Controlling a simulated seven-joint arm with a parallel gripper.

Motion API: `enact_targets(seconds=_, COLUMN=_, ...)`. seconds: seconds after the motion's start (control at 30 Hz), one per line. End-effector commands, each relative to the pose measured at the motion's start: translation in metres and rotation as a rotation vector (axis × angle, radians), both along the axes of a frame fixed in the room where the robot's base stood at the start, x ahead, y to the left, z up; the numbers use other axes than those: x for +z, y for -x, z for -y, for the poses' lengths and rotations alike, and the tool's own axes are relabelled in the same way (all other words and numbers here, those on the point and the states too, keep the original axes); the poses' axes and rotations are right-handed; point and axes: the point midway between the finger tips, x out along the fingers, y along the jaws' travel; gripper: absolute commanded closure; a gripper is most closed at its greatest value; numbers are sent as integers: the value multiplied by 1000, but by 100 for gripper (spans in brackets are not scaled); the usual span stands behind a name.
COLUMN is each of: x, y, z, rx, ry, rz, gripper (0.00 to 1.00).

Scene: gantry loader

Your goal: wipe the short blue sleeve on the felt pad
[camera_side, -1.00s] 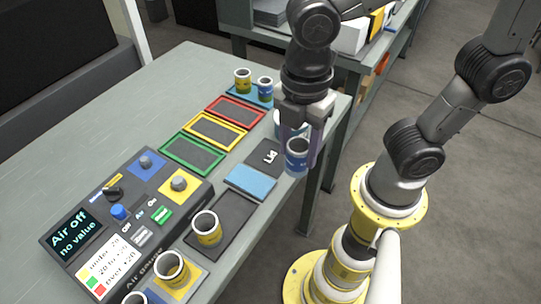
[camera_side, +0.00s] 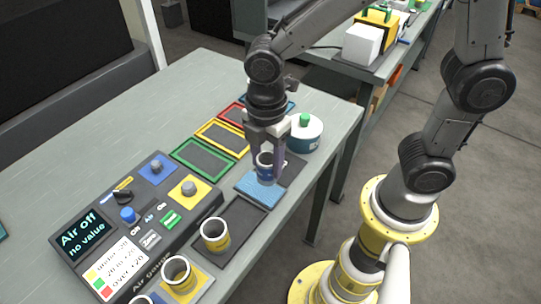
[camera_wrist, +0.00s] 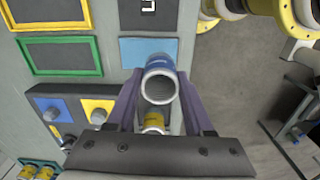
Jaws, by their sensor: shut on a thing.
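The short blue sleeve (camera_side: 265,172) is upright between the fingers of my gripper (camera_side: 266,158), which is shut on it. It also shows in the wrist view (camera_wrist: 160,66), its open end towards the camera. The light blue felt pad (camera_side: 256,191) lies on the table by its right edge, and the wrist view shows part of it (camera_wrist: 132,52). The sleeve is at the far end of the pad; I cannot tell whether its lower end touches the pad.
A round teal-and-white container with a green top (camera_side: 306,132) stands behind my gripper. A yellow-banded sleeve (camera_side: 214,236) stands on a dark mat nearer the camera. Red, yellow and green framed trays (camera_side: 203,158) and the air gauge panel (camera_side: 134,222) lie left.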

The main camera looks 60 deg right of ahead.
Motion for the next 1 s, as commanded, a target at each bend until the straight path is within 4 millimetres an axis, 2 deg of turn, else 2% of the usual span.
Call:
enact_targets(seconds=0.5, x=-40, y=1, z=0, rx=1, ry=1, rz=-2, gripper=100)
enact_targets(seconds=1.0, x=-46, y=1, z=0, rx=1, ry=0, rz=0, gripper=100)
